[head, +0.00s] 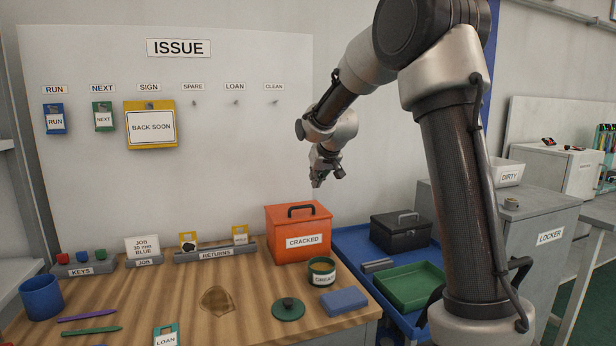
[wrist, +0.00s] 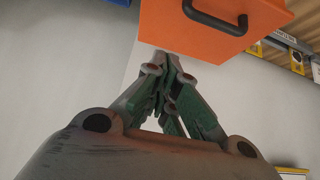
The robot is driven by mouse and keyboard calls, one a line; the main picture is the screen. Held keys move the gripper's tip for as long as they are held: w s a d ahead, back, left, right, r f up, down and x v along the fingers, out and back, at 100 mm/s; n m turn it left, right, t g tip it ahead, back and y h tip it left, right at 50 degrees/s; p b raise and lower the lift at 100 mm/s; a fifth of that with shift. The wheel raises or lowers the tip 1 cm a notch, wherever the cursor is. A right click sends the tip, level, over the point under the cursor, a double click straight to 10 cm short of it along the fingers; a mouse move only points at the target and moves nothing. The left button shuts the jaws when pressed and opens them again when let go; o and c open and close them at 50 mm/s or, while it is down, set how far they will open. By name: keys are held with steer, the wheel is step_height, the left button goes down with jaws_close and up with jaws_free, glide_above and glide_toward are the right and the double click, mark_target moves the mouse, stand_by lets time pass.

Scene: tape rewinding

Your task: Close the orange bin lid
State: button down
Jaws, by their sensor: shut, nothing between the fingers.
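The orange bin (head: 302,247), labelled CRACKED, stands at the back right of the wooden bench. Its orange lid (head: 289,216) with a black handle lies across the top and looks down. In the wrist view the orange lid (wrist: 165,28) and its handle fill the upper middle. My gripper (head: 317,184) is above the bin, a little to its right, with a clear gap in the head view. In the wrist view my gripper (wrist: 168,68) is shut and empty. Its tips appear close to the orange edge; whether they touch cannot be told.
A green-labelled tin (head: 321,271) stands in front of the bin, with a round green lid (head: 288,309) and a blue block (head: 344,300) nearby. A blue cart (head: 350,238) at right holds a black box (head: 400,231) and green tray (head: 412,289). The wall board stands behind.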

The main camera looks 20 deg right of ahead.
mark_target(320, 217)
steer(key=shift+s+f, duration=1.35)
steer(key=shift+f, duration=0.2)
steer(key=shift+s+f+t, duration=0.5)
steer(key=shift+f+t, duration=0.05)
steer(key=shift+f, duration=0.65)
steer(key=shift+s+f+t, duration=0.5)
steer(key=shift+f, duration=0.65)
steer(key=shift+s+f+t, duration=0.5)
steer(key=shift+f+t, duration=0.05)
steer(key=shift+f, duration=0.65)
steer(key=shift+f, duration=0.15)
